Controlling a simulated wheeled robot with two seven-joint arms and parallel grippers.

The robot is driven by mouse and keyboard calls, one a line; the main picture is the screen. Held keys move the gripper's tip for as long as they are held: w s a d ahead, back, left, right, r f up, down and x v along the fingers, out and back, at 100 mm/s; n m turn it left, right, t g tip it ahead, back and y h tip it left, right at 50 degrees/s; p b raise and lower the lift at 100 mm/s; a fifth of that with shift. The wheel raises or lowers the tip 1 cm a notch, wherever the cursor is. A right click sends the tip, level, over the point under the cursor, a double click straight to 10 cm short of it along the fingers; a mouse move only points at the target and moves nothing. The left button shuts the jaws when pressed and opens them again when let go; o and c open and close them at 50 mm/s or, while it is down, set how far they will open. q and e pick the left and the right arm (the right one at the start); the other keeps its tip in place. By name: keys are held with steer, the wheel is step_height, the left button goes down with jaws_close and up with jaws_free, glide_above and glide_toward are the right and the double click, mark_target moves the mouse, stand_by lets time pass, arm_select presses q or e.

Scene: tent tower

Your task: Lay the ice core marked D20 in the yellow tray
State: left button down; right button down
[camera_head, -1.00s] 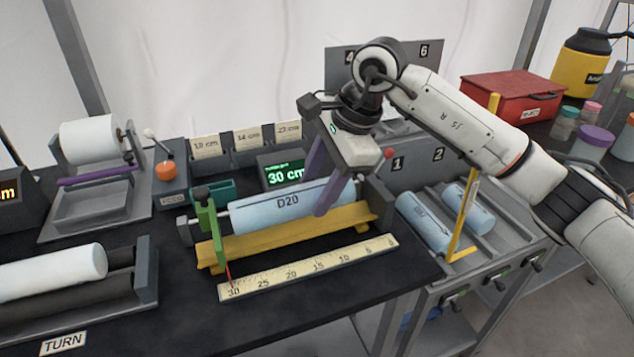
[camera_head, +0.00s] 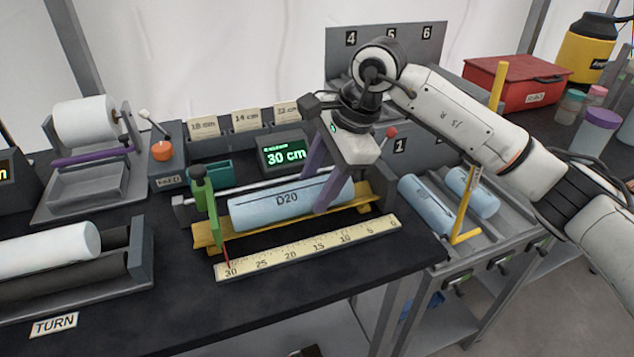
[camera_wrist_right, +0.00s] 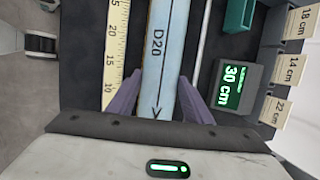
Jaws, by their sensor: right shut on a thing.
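The ice core marked D20 (camera_head: 262,208) is a pale blue cylinder lying lengthwise over the yellow tray (camera_head: 368,203). It hides most of the tray's inside, and I cannot tell whether it rests fully on the tray. My right gripper (camera_head: 320,185) reaches down from above with purple fingers, shut on the core near its right end. In the right wrist view, the core (camera_wrist_right: 160,60) runs between the two fingers, with its D20 mark and an arrow showing. My left gripper is not in view.
A ruler (camera_head: 308,246) lies in front of the tray. A green upright (camera_head: 206,200) stands at the tray's left end. A display (camera_head: 285,155) reading 30 cm stands behind. Other blue cores (camera_head: 428,207) lie in a rack at right. A white cylinder (camera_head: 45,250) is at left.

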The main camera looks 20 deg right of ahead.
steer(key=c, duration=0.8)
jaws_free()
steer(key=shift+c, duration=0.2)
steer(key=shift+f, duration=0.1)
steer(key=v, duration=1)
steer(key=shift+r+b, duration=0.25)
steer(key=shift+b, duration=0.05)
steer(key=shift+s+d, duration=0.1)
